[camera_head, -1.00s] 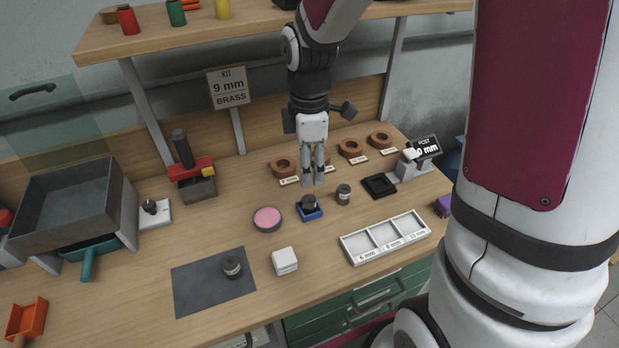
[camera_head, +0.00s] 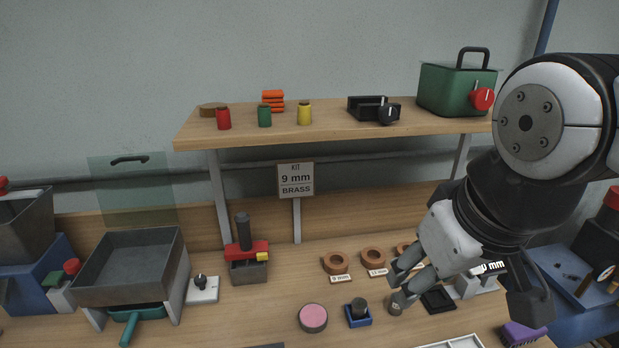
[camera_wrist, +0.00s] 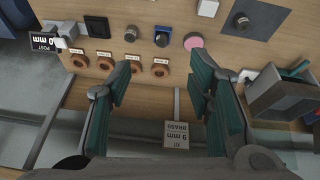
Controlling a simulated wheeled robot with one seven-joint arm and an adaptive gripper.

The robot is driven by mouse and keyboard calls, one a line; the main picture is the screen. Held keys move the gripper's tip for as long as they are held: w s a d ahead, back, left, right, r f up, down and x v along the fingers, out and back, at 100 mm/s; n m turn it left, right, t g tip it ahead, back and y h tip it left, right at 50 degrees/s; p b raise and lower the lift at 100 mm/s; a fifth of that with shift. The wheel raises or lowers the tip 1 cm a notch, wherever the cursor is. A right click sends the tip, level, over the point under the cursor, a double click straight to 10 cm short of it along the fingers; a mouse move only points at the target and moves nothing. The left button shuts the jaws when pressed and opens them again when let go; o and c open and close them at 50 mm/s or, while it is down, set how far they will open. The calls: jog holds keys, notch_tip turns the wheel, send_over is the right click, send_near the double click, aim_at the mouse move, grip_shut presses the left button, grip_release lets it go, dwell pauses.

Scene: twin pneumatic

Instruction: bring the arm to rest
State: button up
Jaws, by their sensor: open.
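My gripper (camera_head: 402,284) is at the right of the head view, raised above the bench and close to the camera. Its fingers point down and left and are apart with nothing between them. In the wrist view my gripper (camera_wrist: 165,100) shows two teal-padded fingers spread wide, with bare bench and the kit sign (camera_wrist: 178,135) seen beyond them. The wooden bench (camera_head: 215,318) lies below. My arm hides part of the bench's right side and the shelf's right end.
A shelf (camera_head: 340,122) with small coloured containers and a green case (camera_head: 457,90) runs across the back. Copper-coloured rings (camera_head: 335,263), a pink disc (camera_head: 313,318), a blue holder (camera_head: 358,313) and a grey hopper (camera_head: 130,265) stand on the bench. Air above the bench's left side is clear.

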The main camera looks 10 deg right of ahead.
jog(key=shift+s+r+m, duration=0.15)
jog(key=shift+s+m, duration=0.55)
jog(key=shift+s, duration=0.15)
